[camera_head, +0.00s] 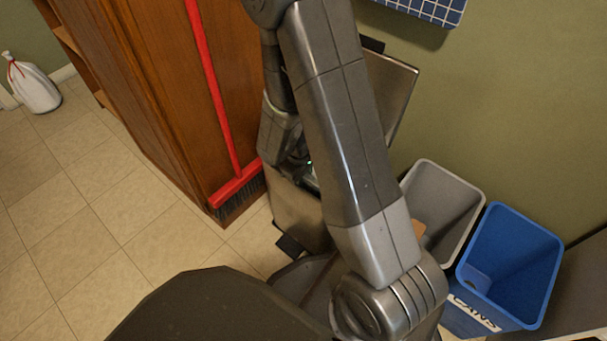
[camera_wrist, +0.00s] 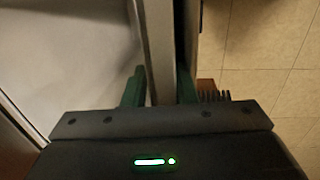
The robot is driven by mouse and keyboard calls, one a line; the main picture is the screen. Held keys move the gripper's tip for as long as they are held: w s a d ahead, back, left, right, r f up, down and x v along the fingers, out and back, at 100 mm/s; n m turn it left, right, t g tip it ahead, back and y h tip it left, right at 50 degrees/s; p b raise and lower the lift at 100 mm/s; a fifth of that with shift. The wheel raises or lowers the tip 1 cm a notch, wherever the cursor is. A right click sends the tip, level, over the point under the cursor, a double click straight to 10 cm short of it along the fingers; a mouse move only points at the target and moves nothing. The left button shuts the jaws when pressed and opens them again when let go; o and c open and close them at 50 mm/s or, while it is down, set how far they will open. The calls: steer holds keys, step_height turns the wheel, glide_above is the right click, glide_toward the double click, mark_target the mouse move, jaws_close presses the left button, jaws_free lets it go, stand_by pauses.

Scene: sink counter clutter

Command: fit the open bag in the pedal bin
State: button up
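The steel pedal bin (camera_head: 297,212) stands against the wooden cabinet, partly behind my arm. Its lid (camera_head: 402,88) is up and its pedal (camera_head: 288,246) shows at the floor. My gripper is hidden behind my arm in the head view. In the wrist view my gripper (camera_wrist: 160,92) has its green fingers apart, one on each side of a pale upright strip (camera_wrist: 157,45) that looks like the bin's rim or wall. I cannot tell whether they touch it. A smooth whitish surface (camera_wrist: 65,60) lies to the left; I cannot tell whether it is the bag or the bin's inside.
A red broom (camera_head: 215,95) leans on the cabinet (camera_head: 150,75) beside the bin. A grey bin (camera_head: 462,190) and a blue cans bin (camera_head: 510,260) stand to the right. A tied white bag (camera_head: 35,88) sits far left. The tiled floor (camera_head: 75,215) at left is clear.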

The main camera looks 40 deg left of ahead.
step_height(320, 180, up, 13)
steer(key=s+p, duration=0.1)
steer(key=p, duration=0.3)
steer(key=shift+r+p, duration=0.15)
steer(key=shift+p, duration=0.15)
steer(key=shift+s, duration=0.1)
steer(key=f+b, duration=0.1)
steer(key=f, duration=0.2)
steer(key=f+b, duration=0.1)
steer(key=f, duration=0.3)
steer(key=w+f+b, duration=0.1)
steer(key=f+b, duration=0.1)
steer(key=f, duration=0.1)
steer(key=shift+f, duration=0.25)
steer(key=shift+d, duration=0.1)
